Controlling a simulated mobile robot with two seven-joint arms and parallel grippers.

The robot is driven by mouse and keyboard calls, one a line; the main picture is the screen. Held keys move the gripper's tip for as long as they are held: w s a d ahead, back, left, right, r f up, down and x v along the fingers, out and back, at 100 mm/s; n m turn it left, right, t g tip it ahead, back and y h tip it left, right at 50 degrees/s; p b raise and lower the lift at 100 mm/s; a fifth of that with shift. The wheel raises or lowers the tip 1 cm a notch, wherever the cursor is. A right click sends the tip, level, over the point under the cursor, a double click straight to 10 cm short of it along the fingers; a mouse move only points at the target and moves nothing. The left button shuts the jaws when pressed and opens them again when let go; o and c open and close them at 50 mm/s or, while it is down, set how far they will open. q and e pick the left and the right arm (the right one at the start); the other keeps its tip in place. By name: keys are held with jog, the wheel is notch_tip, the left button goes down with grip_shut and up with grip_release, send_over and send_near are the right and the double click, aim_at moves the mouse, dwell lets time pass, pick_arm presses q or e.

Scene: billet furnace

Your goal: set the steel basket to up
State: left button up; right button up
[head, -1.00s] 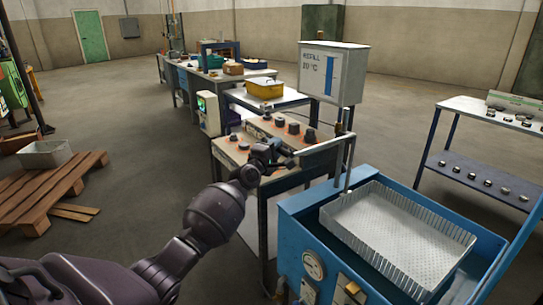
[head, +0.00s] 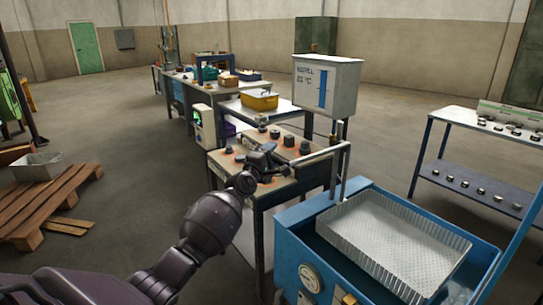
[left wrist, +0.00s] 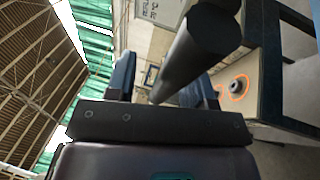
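The steel basket (head: 395,245) is a pale perforated tray with upright slatted walls. It sits in the opening of the blue tank (head: 290,240) at the lower right of the head view, its rim near the tank's rim height. A grey lever bar (head: 318,157) runs left from the upright rod beside the basket. My left gripper (head: 275,160) is at the lever's left end. In the left wrist view a dark round handle (left wrist: 195,55) reaches between its two fingers (left wrist: 160,88), which stand apart with a gap showing. My right gripper is out of view.
A bench with dark knobs (head: 265,140) stands just behind my left gripper. A grey box (head: 326,85) stands above the lever. A two-level rack (head: 470,150) is at the right. A wooden pallet (head: 45,205) lies at the left, with open floor between.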

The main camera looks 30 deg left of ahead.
pick_arm(q)
jog(key=shift+s+f, duration=0.1)
jog(key=s+f+p, duration=0.1)
jog(key=s, duration=0.9)
jog(key=shift+s+f+p, duration=0.2)
jog(key=shift+f+p, duration=0.1)
jog(key=shift+f, duration=0.1)
